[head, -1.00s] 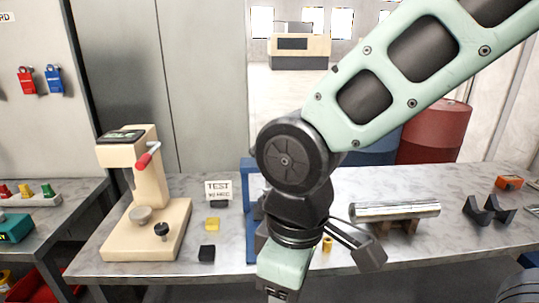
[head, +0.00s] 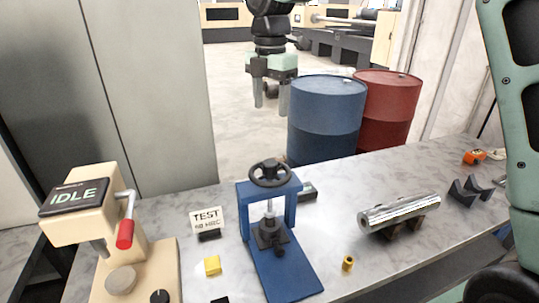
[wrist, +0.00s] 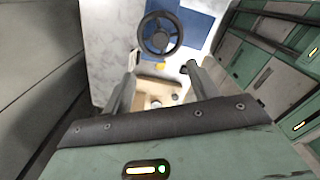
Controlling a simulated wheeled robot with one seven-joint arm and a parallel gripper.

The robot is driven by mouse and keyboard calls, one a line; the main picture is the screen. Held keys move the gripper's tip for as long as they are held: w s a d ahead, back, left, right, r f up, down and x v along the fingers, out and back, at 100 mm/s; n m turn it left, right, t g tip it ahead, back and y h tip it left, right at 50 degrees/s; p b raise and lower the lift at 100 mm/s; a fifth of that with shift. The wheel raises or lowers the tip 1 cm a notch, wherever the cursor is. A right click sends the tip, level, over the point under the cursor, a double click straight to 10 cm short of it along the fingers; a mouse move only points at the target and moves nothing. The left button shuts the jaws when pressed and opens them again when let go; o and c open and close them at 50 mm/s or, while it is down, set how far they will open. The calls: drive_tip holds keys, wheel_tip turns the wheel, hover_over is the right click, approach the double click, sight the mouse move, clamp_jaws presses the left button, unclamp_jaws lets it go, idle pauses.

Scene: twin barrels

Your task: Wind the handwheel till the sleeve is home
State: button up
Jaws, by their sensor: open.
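The blue press (head: 285,275) stands on the bench with its black handwheel (head: 270,173) on top. A grey spindle runs down from the wheel to a dark block (head: 270,235) in the frame; I cannot make out a sleeve there. A small brass cylinder (head: 348,263) stands on the bench right of the press. My gripper (head: 270,103) is open and empty, fingers down, above and beyond the press in the head view. In the wrist view the handwheel (wrist: 160,40) lies just past the fingertips (wrist: 161,66), not between them.
A cream tester (head: 150,265) reading IDLE stands left, beside a TEST sign (head: 207,220) and a yellow block (head: 212,266). A metal cylinder (head: 400,213) rests on supports at right. Blue (head: 325,115) and red (head: 388,105) barrels stand behind the bench.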

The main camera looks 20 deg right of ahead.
sight(270, 162)
wheel_tip(270, 162, down, 16)
drive_tip(key=p, duration=0.3)
drive_tip(key=shift+s, duration=0.1)
drive_tip(key=shift+c, duration=0.2)
drive_tip(key=c, duration=0.9)
